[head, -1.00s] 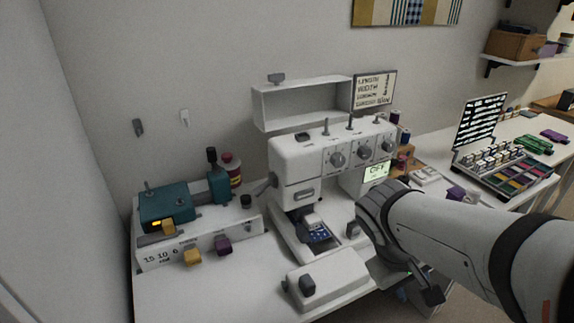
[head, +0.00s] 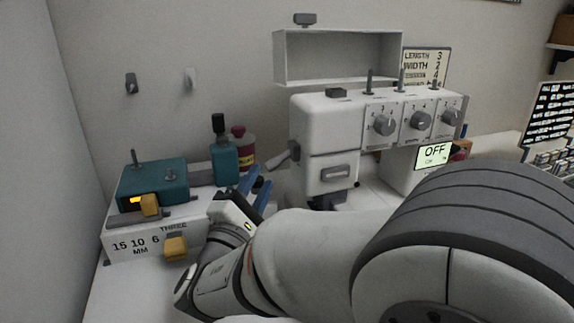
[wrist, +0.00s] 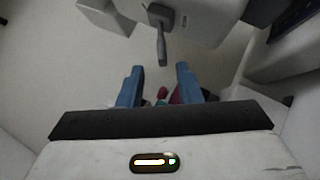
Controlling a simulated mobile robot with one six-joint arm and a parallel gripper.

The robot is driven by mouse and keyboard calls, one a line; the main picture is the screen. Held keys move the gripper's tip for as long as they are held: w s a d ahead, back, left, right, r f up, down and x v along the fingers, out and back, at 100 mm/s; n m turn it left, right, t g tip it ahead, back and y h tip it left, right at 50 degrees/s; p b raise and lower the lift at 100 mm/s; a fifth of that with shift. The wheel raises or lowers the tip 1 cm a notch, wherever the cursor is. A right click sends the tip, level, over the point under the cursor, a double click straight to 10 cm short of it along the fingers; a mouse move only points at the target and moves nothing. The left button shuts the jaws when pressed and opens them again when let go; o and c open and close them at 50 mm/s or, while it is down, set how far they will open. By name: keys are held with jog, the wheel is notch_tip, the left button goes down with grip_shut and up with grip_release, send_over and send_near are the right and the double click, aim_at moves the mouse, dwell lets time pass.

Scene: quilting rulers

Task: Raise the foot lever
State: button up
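The white sewing machine (head: 330,125) stands on the table against the wall, its small screen reading OFF. A dark grey lever (head: 294,150), apparently the foot lever, sticks out of the machine's left side. In the wrist view the lever (wrist: 162,38) hangs down from its mount, its tip near the gap between my fingertips; I cannot tell if they touch. My gripper (head: 254,186) has blue fingers, open and empty, just left of the machine and below the lever. In the wrist view, my gripper (wrist: 158,72) shows its fingers apart. My arm hides the machine's lower front.
A white unit (head: 130,242) with yellow knobs and a teal box (head: 150,182) stands at left. A teal-and-red bottle pair, the red spool (head: 245,145) behind, is close behind my gripper. A shelf (head: 340,80) hangs above the machine.

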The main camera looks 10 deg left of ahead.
aim_at(274, 160)
jog(key=x, duration=0.7)
jog(key=shift+w+d+b, duration=0.1)
jog(key=shift+d+b, duration=0.15)
jog(key=shift+b, duration=0.15)
jog(key=shift+c, duration=0.5)
